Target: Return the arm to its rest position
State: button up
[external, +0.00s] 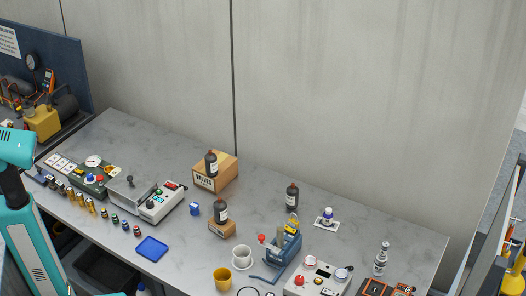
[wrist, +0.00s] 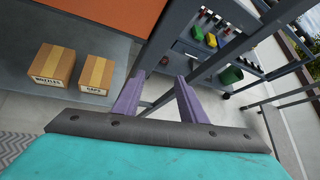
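My gripper (wrist: 160,76) shows in the wrist view with its two purple fingers spread apart and nothing between them. It points toward the floor area away from the bench top. In the external view only part of my teal arm shows at the left edge, beside the bench's left end. My gripper is out of that frame.
The wrist view shows two cartons (wrist: 54,66) on a grey shelf and a shelved rack (wrist: 215,55) at upper right.

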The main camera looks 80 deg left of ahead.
jog(key=s+a+f+n+g+h+b, duration=0.1)
jog(key=s+a+f+n+g, duration=0.25)
jog(key=s+f+n, duration=0.35)
jog(key=s+a+f+n+g+b, duration=0.1)
jog(key=s+a+f+n+g, duration=0.1)
jog(key=s+a+f, duration=0.55)
jog(key=s+a+f+n+g+h+b, duration=0.15)
jog(key=s+f+n, duration=0.35)
jog(key=f, duration=0.5)
jog(key=s+a+n+g+p, duration=0.3)
jog(key=s+a+n+g, duration=0.25)
jog(key=s+a, duration=0.65)
jog(key=s+a+r+n+g+h+p, duration=0.1)
jog(key=s+a+n+g, duration=0.1)
jog(key=s, duration=0.5)
jog(key=s+a+r+n+g+h+p, duration=0.1)
jog(key=s+a+r+n+p, duration=0.1)
jog(key=s, duration=0.6)
jog(key=shift+s+a+n+g+h, duration=0.3)
jog(key=shift+a+n, duration=0.5)
jog(key=shift+n, duration=0.45)
